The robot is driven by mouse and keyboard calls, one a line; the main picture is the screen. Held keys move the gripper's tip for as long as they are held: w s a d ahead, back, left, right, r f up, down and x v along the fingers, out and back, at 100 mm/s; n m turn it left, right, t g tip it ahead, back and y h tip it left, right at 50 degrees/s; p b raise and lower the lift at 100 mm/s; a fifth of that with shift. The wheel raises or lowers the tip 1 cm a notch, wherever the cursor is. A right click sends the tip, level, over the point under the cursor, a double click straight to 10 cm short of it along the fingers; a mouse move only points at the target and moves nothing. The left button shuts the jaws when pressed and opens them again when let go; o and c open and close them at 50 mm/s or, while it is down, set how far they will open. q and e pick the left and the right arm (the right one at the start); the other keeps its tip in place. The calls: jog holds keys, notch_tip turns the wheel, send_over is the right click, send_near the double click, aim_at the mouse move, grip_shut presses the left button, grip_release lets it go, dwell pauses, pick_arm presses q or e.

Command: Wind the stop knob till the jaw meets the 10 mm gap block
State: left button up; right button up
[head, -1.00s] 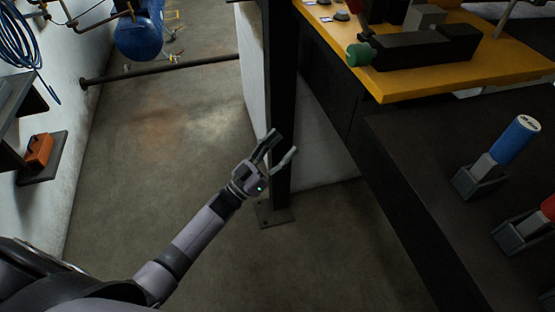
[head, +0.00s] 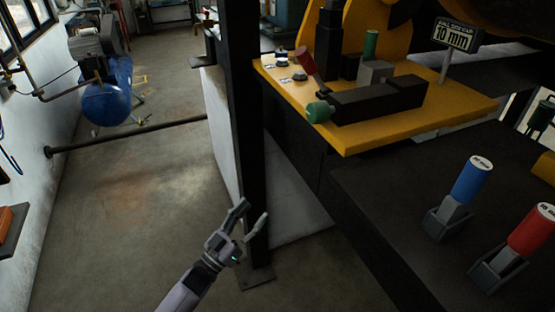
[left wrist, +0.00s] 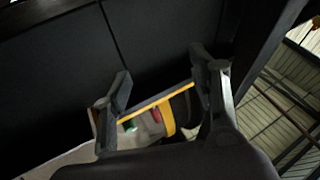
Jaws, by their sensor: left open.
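A green knob (head: 318,112), which looks like the stop knob, is on the left end of a low black block (head: 375,100) on the yellow machine plate (head: 440,124). A grey block (head: 376,72) is by the black block, with a green cylinder (head: 370,43) just behind it. I cannot tell whether a gap shows between jaw and block. A sign (head: 455,36) reads 10 mm. My left gripper (head: 250,213) is open and empty, low by the dark post, well below and left of the knob. Its open fingers also show in the left wrist view (left wrist: 160,66). My right gripper is out of view.
A dark post (head: 248,150) stands beside my left gripper, left of the machine. Blue-handled (head: 472,181) and red-handled (head: 531,232) blocks stand in holders on the dark bench (head: 395,205). A red-tipped lever (head: 306,64) rises near the knob.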

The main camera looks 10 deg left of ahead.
pick_arm(q)
notch_tip(320, 180, up, 25)
jog(key=w+d+m+g+h, duration=0.1)
jog(key=d+m+g+h, duration=0.1)
jog(key=m+g+h, duration=0.7)
jog(key=s+a+r+n+y+b, duration=0.1)
jog(key=s+a+r+y, duration=0.1)
jog(key=s+r+y, duration=0.3)
jog(key=s+a+r+b, duration=0.1)
jog(key=s+r, duration=0.1)
jog(key=s, duration=0.5)
jog(key=p, duration=0.3)
send_near(310, 114)
jog(key=p+x, duration=0.2)
jog(key=x, duration=0.7)
jog(key=shift+p, duration=0.3)
jog(key=shift+c, duration=0.4)
jog(key=c, duration=1.1)
